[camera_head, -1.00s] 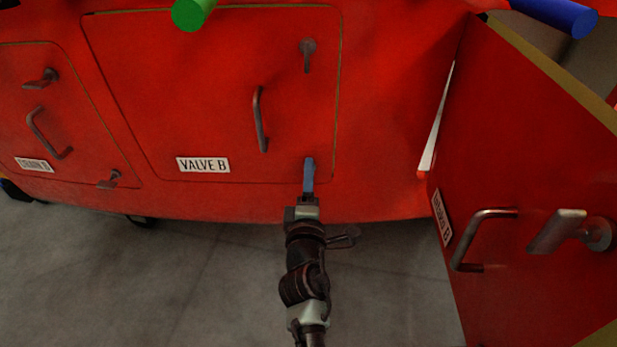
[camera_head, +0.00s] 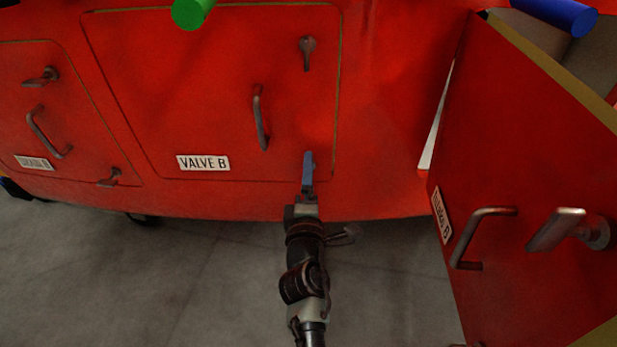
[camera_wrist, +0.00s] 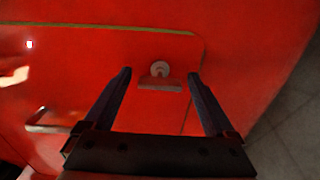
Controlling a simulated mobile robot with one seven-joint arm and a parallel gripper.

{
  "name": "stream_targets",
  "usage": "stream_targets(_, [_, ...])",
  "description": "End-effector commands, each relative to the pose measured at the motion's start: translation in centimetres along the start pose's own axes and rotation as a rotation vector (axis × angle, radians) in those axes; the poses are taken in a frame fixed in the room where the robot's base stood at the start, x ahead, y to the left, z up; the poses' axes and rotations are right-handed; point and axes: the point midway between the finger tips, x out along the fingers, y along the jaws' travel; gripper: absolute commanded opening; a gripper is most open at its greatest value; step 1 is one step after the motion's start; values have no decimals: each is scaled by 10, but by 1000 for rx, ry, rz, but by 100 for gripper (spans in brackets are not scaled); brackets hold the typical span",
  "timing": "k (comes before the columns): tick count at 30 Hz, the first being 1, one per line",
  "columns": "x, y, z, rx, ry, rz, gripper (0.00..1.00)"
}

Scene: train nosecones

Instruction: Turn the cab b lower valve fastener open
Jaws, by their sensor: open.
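The Valve B door (camera_head: 215,100) is a closed red panel with a VALVE B label. Its lower fastener (camera_wrist: 160,80), a grey round hub with a short bar handle, shows in the wrist view near the door's corner. The bar lies across that picture, between and beyond the fingertips. My gripper (camera_wrist: 160,82) is open, one finger on each side of the fastener, with no clear contact visible. In the head view my gripper (camera_head: 307,165) is at the door's lower right corner and hides the lower fastener.
The door's upper fastener (camera_head: 307,52) hangs downward, and its pull handle (camera_head: 261,118) is left of my gripper. The Intake B door (camera_head: 530,190) stands swung out on the right. Another closed door (camera_head: 60,120) is on the left. Grey floor (camera_head: 200,270) lies below.

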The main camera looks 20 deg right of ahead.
Motion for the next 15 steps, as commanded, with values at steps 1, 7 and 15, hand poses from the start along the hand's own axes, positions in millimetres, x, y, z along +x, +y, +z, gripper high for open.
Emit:
stream_targets(1, [0, 0, 0, 1, 0, 0, 90])
stream_targets(7, [-9, -1, 0, 0, 0, -2, 90])
stream_targets(15, [-55, 0, 0, 0, 2, -2, 90])
